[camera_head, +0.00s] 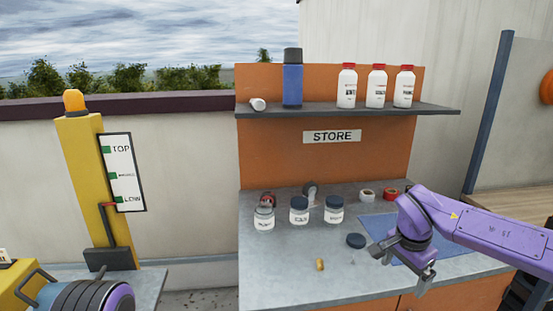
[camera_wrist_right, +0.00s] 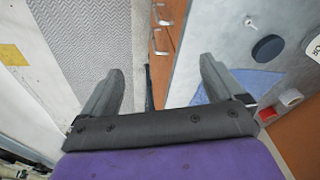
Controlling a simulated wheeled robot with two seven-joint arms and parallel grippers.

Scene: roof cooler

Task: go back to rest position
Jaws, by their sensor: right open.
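My right arm is purple and comes in from the right in the head view. Its right gripper (camera_head: 402,266) hangs above the front right part of the grey counter (camera_head: 275,283), over the blue mat's near side. In the right wrist view the right gripper (camera_wrist_right: 158,88) has its two grey fingers wide apart with nothing between them. Part of my left arm shows at the lower left of the head view; the left gripper's fingers are not seen.
Several lidded jars (camera_head: 299,212) stand on the counter. A dark round lid (camera_head: 355,241) and a small yellow item (camera_head: 320,264) lie in front. A shelf (camera_head: 345,108) above holds a blue bottle (camera_head: 292,82) and white bottles (camera_head: 376,88). A yellow post (camera_head: 82,190) stands left.

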